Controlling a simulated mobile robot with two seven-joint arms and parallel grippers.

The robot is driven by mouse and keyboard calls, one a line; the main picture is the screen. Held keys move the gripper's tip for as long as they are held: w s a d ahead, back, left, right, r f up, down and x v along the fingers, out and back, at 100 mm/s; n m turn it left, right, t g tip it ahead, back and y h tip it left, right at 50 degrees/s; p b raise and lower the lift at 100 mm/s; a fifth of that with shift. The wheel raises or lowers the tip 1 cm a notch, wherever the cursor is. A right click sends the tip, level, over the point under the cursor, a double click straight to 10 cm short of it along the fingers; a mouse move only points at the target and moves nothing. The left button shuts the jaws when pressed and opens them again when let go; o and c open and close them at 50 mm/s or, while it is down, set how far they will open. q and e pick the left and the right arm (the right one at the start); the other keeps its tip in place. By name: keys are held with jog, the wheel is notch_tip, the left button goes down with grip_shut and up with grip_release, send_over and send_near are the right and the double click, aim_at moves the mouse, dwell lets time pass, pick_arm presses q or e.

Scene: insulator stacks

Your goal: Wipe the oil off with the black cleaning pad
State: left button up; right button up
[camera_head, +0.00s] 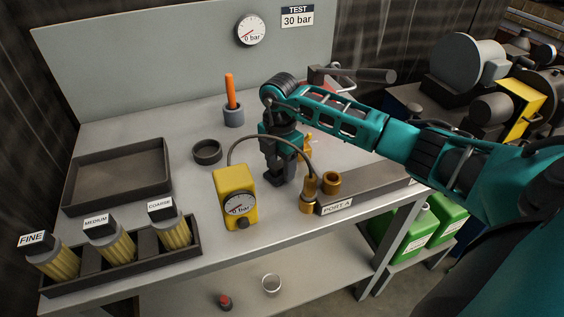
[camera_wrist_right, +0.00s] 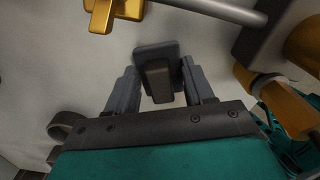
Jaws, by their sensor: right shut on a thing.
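My right gripper (camera_head: 281,168) reaches in from the right and points down at the grey bench top (camera_head: 215,184). It is shut on the black cleaning pad (camera_head: 275,179), which is low at the bench surface; I cannot tell if it touches. In the right wrist view the pad (camera_wrist_right: 157,80) sits between the two grey fingers, with a dark block-like grip. I cannot make out the oil; the arm and pad may hide it. My left gripper is not in view.
A yellow gauge box (camera_head: 236,198) stands left of the gripper, its hose arching to brass fittings (camera_head: 309,190) at the right. A dark ring (camera_head: 207,152), an orange-handled tool (camera_head: 230,92) in a grey cup, an empty tray (camera_head: 118,177) and labelled brushes (camera_head: 110,243) stand further left.

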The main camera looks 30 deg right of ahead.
notch_tip(320, 180, up, 6)
jog(key=p, duration=0.5)
jog(key=shift+f, duration=0.1)
jog(key=shift+w+r, duration=0.1)
jog(key=shift+r, duration=1.45)
